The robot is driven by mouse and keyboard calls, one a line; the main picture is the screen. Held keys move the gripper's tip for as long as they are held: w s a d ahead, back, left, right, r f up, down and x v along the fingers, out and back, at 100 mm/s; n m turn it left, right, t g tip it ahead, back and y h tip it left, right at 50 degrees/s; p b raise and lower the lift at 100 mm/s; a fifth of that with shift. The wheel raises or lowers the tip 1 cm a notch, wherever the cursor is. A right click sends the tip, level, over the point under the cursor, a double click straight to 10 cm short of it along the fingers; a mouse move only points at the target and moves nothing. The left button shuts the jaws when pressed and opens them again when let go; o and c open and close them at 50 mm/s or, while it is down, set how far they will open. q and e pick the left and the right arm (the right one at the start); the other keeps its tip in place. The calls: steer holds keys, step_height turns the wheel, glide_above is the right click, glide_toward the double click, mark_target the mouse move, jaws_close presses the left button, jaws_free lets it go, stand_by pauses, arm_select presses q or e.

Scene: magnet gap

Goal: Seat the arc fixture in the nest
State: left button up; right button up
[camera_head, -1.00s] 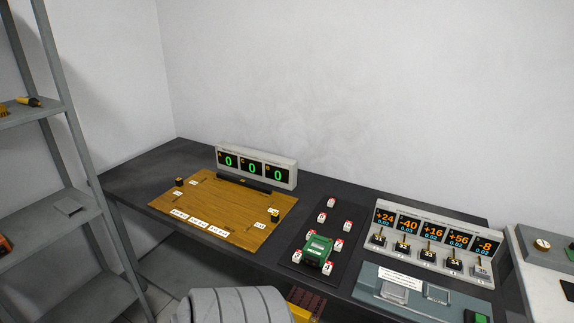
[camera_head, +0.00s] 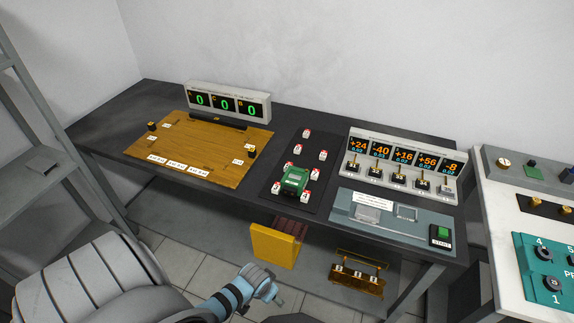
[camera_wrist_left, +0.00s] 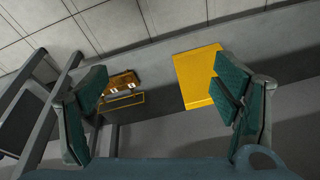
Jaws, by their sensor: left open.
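A brass-coloured fixture with a raised handle bar and several white labels (camera_head: 357,284) is low under the bench; it looks like the arc fixture. It also shows in the left wrist view (camera_wrist_left: 122,82), upper left, between the fingers but beyond them. My left gripper (camera_head: 264,285) is in front of the bench, left of the fixture and apart from it. In the left wrist view its green-padded fingers (camera_wrist_left: 160,108) are wide open and empty. A wooden board (camera_head: 205,160) with small labels and dark blocks lies on the bench; I cannot tell whether it holds the nest. My right gripper is not in view.
A yellow panel (camera_head: 273,246) stands under the bench front, near my left gripper. On the bench are a triple display (camera_head: 228,103), a green device (camera_head: 294,180) among white blocks, and a row of switches (camera_head: 402,170). A grey shelf rack (camera_head: 50,150) stands left.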

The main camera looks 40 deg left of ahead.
arm_select(q)
steer(key=w+a+r+p, duration=0.2)
steer(key=w+r, duration=0.9)
steer(key=r, duration=0.4)
steer(key=n+t, duration=0.1)
steer(key=n, duration=0.2)
glide_toward(295, 176)
steer(key=b+x, duration=0.4)
steer(key=x, duration=0.6)
steer(key=shift+f, duration=0.4)
steer(key=shift+r, duration=0.1)
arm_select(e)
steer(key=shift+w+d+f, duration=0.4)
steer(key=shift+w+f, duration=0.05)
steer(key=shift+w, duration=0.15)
arm_select(q)
steer(key=c, duration=1.6)
steer(key=shift+t, duration=0.3)
jaws_close()
steer(key=shift+r, duration=0.2)
